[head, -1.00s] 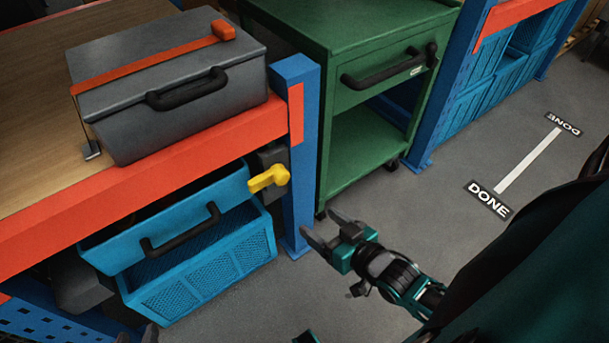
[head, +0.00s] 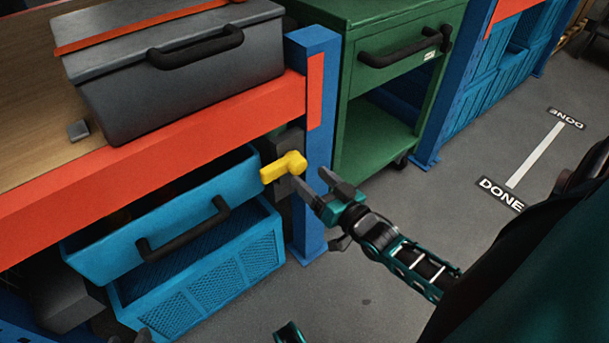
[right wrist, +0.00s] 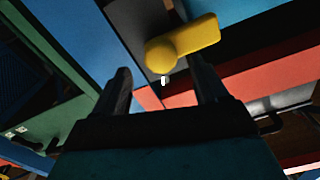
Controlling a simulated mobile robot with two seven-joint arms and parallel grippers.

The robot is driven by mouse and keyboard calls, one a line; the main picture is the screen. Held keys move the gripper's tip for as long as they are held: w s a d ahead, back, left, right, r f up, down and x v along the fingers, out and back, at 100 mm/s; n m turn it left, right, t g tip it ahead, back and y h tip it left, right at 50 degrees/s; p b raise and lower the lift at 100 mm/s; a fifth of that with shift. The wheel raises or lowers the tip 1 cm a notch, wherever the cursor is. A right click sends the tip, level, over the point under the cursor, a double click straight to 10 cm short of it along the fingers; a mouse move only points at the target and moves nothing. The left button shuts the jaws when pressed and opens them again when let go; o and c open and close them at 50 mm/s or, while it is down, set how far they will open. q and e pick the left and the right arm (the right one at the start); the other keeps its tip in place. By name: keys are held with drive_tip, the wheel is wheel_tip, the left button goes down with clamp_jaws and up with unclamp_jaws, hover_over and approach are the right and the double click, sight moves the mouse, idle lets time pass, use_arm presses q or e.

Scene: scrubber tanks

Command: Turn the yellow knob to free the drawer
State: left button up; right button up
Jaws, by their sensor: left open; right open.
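The yellow knob (head: 285,166) sits on a dark block by the blue post, its lever pointing left and slightly down in the head view. The blue drawer (head: 110,245) with a black handle (head: 185,232) is under the bench, its right end beside the lever. My right gripper (head: 314,183) is open and empty, just right of and below the knob. In the right wrist view the knob (right wrist: 182,42) lies past the fingertips (right wrist: 162,72), with its round end between them in the picture. Contact cannot be told. My left gripper (head: 130,337) is open at the bottom edge, mostly cut off.
A blue post (head: 315,120) stands right beside the knob. The orange bench edge (head: 150,155) runs above the drawer, with a grey case (head: 180,90) on top. A blue perforated crate (head: 205,285) is below. A green cabinet (head: 385,125) stands behind. Floor to the right is clear.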

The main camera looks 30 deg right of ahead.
sight(301, 169)
drive_tip(key=shift+w+a+b, duration=0.2)
drive_tip(key=shift+w+b, duration=0.15)
drive_tip(key=shift+w, duration=1.55)
drive_tip(key=shift+c, duration=0.5)
clamp_jaws()
